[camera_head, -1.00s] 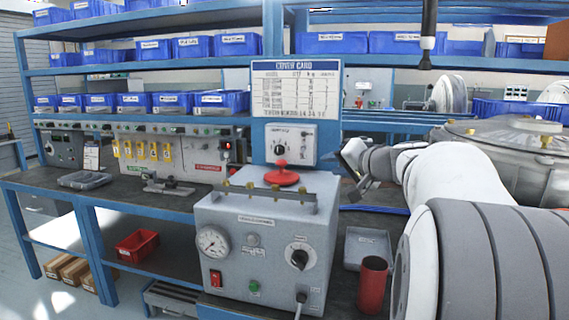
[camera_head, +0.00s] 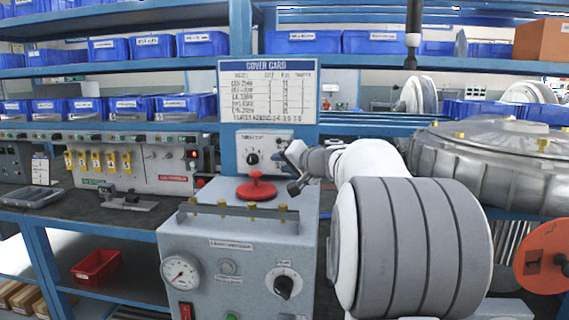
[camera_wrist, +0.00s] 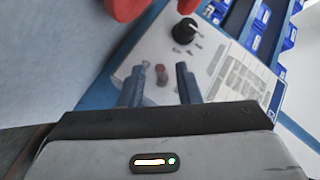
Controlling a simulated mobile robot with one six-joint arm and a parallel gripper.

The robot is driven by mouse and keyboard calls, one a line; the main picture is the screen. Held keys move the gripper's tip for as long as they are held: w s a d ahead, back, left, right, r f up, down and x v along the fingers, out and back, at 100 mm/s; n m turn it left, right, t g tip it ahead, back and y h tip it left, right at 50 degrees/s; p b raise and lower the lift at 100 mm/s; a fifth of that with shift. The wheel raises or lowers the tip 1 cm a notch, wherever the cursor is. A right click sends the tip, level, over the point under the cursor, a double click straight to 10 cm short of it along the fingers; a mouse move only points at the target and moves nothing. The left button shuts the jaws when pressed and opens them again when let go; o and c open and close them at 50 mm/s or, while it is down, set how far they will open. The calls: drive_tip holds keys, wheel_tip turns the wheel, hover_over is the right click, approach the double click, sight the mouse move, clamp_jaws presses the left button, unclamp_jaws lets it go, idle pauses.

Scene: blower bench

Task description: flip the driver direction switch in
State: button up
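A white control panel with a black knob stands below the cover card; the panel (camera_head: 265,137) and knob (camera_head: 252,159) show in the head view. The knob also shows in the wrist view (camera_wrist: 185,30), upper right of my fingers. A small reddish switch or button (camera_wrist: 161,72) on the panel lies between my fingers in the wrist view. I cannot tell for sure that it is the direction switch, nor which way it is set. My gripper (camera_wrist: 159,84) is open and empty, pointing at the panel. In the head view my gripper (camera_head: 290,168) covers the panel's right side.
A grey test box (camera_head: 225,262) with a gauge and a red mushroom-shaped part (camera_head: 256,188) on top stands just below. The cover card (camera_head: 266,90) is above the panel. A large metal housing (camera_head: 500,165) is at right, beside a red-orange disc (camera_head: 542,258).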

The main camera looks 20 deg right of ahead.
drive_tip(key=shift+w, duration=0.3)
